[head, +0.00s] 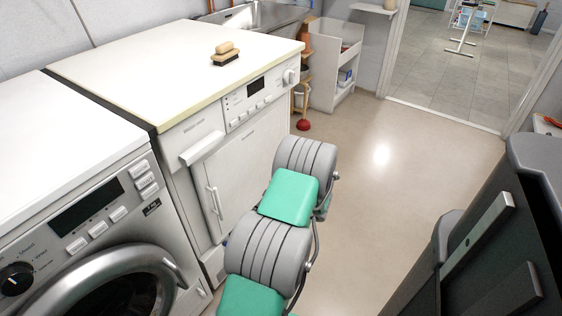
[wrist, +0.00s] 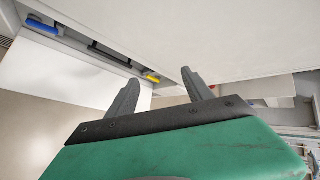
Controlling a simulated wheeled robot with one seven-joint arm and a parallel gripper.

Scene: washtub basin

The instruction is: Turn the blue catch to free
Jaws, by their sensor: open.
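The blue catch (wrist: 42,27) shows in the wrist view at the upper left, as a short blue piece lying along a grey strip. A yellow piece (wrist: 151,78) sits farther along the same strip, seen between my fingers. My gripper (wrist: 160,77) is open, with nothing between its two dark fingers. The blue catch lies up and to the left of the left fingertip, apart from it. In the head view my arm reaches down in front of the machines, and neither my gripper nor the blue catch can be seen there.
A front-loading washer (head: 75,225) stands at the left in the head view, beside a white machine with a cream top (head: 165,75). A brush (head: 225,54) lies on that top. A red plunger (head: 303,125) stands near a white shelf unit (head: 333,65). The floor (head: 400,165) at right is clear.

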